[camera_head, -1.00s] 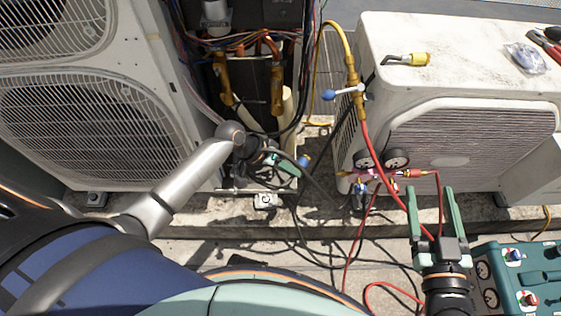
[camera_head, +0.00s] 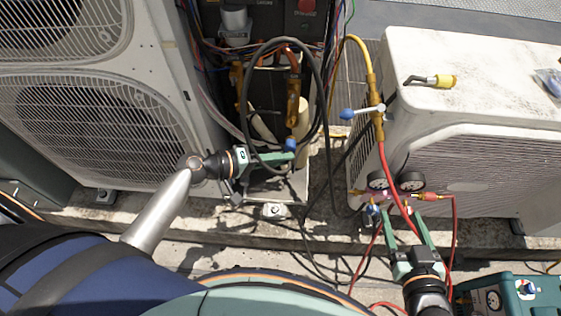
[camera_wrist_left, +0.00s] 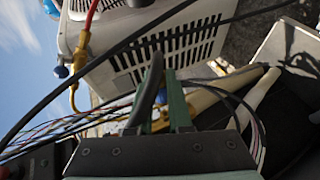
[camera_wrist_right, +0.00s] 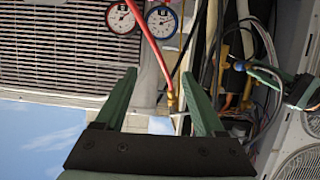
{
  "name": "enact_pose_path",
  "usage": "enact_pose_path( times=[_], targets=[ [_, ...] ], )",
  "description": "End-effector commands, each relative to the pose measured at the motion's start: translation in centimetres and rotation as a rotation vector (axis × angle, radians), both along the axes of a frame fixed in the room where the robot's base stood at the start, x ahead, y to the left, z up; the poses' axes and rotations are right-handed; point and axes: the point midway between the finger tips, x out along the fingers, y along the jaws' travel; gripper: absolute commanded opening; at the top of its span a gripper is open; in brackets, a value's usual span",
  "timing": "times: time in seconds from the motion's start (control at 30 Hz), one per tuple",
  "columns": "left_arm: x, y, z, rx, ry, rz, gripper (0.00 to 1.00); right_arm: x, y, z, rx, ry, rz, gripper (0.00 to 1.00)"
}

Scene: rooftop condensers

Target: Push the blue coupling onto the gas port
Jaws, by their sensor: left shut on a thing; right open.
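The blue coupling (camera_head: 290,145) sits at the fingertips of my left gripper (camera_head: 282,155), on the end of a black hose (camera_head: 325,105). My left gripper is shut on it. The coupling also shows in the right wrist view (camera_wrist_right: 238,66). A brass valve (camera_head: 293,103) on a copper pipe stands just above the coupling in the head view. I cannot tell whether they touch, or which fitting is the gas port. My right gripper (camera_head: 401,215) is open and empty below the gauges.
Two gauges (camera_head: 411,181) with red hoses (camera_head: 395,170) hang at the white condenser (camera_head: 450,70) on the right. A yellow hose (camera_head: 362,50) runs to a blue-handled valve. A louvred unit (camera_head: 90,120) stands left. A green machine (camera_head: 520,298) sits bottom right.

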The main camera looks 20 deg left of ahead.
Motion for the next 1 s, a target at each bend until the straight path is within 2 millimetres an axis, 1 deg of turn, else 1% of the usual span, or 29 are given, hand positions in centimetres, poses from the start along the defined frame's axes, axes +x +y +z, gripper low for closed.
enact_pose_path(
  times=[0.43,0.87,0.9,1.0],
  targets=[
    [1.8,0.5,0.0,0.001,-0.001,0.000,0.00,1.2,0.0,2.9,-0.001,-0.132,0.009,0.71],
    [3.3,1.0,0.0,0.001,-0.002,0.000,0.00,2.0,0.1,6.6,0.003,-0.277,0.021,0.71],
    [3.2,0.9,0.0,0.002,-0.001,-0.001,0.00,2.1,0.1,7.0,0.005,-0.289,0.022,0.71],
    [3.1,0.9,0.0,0.001,0.000,0.000,0.00,2.2,0.1,7.2,0.004,-0.295,0.022,0.71]
  ],
)
